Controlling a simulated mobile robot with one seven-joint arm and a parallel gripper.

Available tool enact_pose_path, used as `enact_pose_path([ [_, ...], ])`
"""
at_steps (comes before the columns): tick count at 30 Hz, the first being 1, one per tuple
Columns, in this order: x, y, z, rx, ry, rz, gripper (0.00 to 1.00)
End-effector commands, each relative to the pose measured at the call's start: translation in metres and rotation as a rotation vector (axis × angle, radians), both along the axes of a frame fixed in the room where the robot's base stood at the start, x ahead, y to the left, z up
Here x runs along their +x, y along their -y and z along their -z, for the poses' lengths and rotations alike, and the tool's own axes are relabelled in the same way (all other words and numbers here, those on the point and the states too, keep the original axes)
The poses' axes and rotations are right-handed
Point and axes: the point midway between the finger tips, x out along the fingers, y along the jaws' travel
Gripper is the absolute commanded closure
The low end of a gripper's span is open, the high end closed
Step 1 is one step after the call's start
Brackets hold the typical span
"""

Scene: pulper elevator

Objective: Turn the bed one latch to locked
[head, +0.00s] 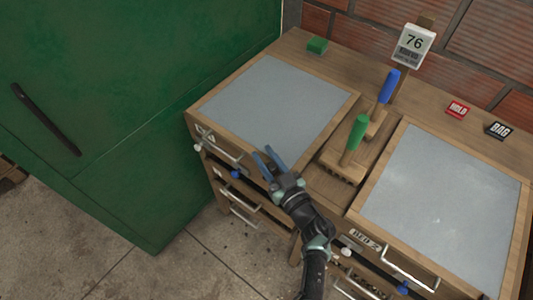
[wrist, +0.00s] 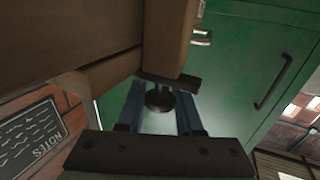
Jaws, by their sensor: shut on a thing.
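My gripper (head: 262,152) is at the front edge of the left bed (head: 265,105), a grey panel in a wooden frame. In the wrist view its two blue fingers stand on either side of a dark round knob (wrist: 160,98) and are shut on it. The knob sits under a dark bar (wrist: 172,82) against the wooden frame; this looks like the bed one latch. In the head view the latch is hidden by my gripper, so its setting cannot be read there. The label on the left bed's front is too small to read.
The right bed (head: 450,200) has a "BED 2" label (head: 365,239). A green cabinet (head: 130,100) is close on the left. Drawer handles (head: 245,217) stick out in front.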

Motion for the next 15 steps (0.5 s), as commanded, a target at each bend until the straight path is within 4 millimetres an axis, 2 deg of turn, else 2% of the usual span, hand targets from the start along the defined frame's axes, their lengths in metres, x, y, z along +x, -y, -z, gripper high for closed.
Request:
enact_pose_path([
  [12, -0.0003, -0.0005, 0.0005, -0.001, -0.001, -0.011, 1.0],
  [13, -0.0004, -0.0006, 0.0005, -0.001, -0.001, -0.011, 0.64],
  [15, -0.0004, -0.0006, 0.0005, -0.001, -0.001, -0.01, 0.51],
])
